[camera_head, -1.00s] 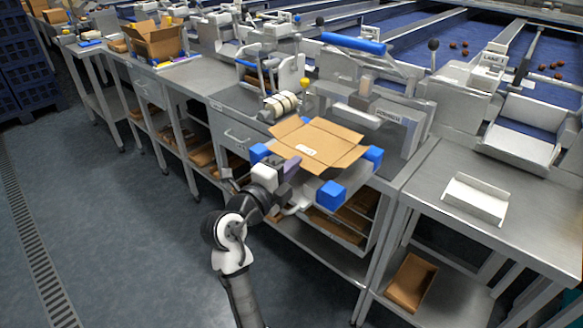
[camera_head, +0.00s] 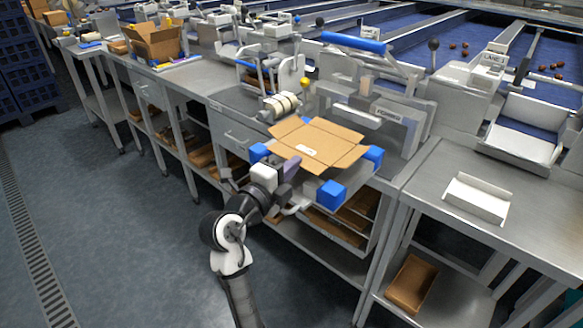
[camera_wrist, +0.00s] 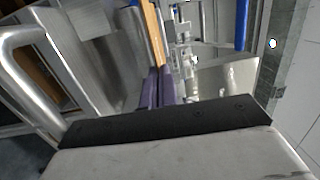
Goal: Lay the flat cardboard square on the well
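The flat cardboard square (camera_head: 335,145), brown with creased flaps and a small white label, lies about level over the well. The well's blue corner blocks (camera_head: 331,194) show around it at the front of the bench. The opening is hidden under the cardboard, and I cannot tell whether the cardboard touches it. My gripper (camera_head: 291,167) is at the cardboard's near left edge. In the wrist view, the purple fingers (camera_wrist: 157,88) are close together on the cardboard (camera_wrist: 153,35), which shows edge-on as a thin brown strip.
A press with a blue-gripped handle (camera_head: 354,42) stands just behind the well. A tape roll (camera_head: 281,104) is at its left. A white tray (camera_head: 477,198) sits on the right table. Shelves with brown cardboard lie below. The floor at left is clear.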

